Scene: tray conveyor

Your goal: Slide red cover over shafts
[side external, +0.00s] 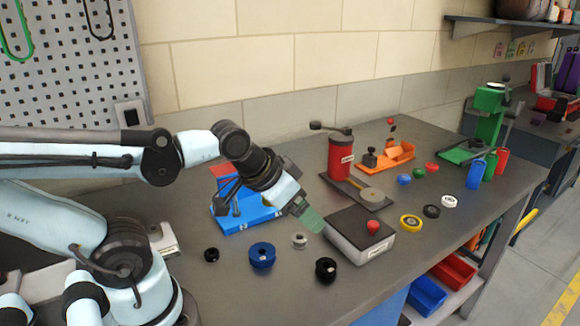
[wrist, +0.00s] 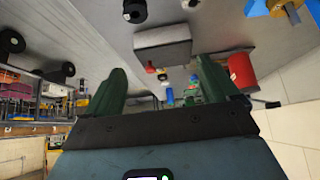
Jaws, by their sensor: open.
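My gripper (side external: 312,220) has green fingers and is pointed down and to the right, above the bench near the left edge of a grey box with a dark top (side external: 357,245). In the wrist view the fingers of my gripper (wrist: 164,82) are spread apart with nothing between them. A small red knob-like piece (side external: 373,228) shows on the box's top. A red cylinder with a label and crank (side external: 341,158) stands on a dark plate behind the box; it also shows in the wrist view (wrist: 242,72). I cannot tell which red part is the cover, and no shafts are clearly visible.
A blue fixture (side external: 246,209) stands behind my wrist. A blue spool (side external: 262,255), a black ring (side external: 326,269) and a small grey part (side external: 299,240) lie in front. A yellow ring (side external: 411,223) lies right of the box. An orange tray (side external: 388,156) and green press (side external: 487,110) stand farther back.

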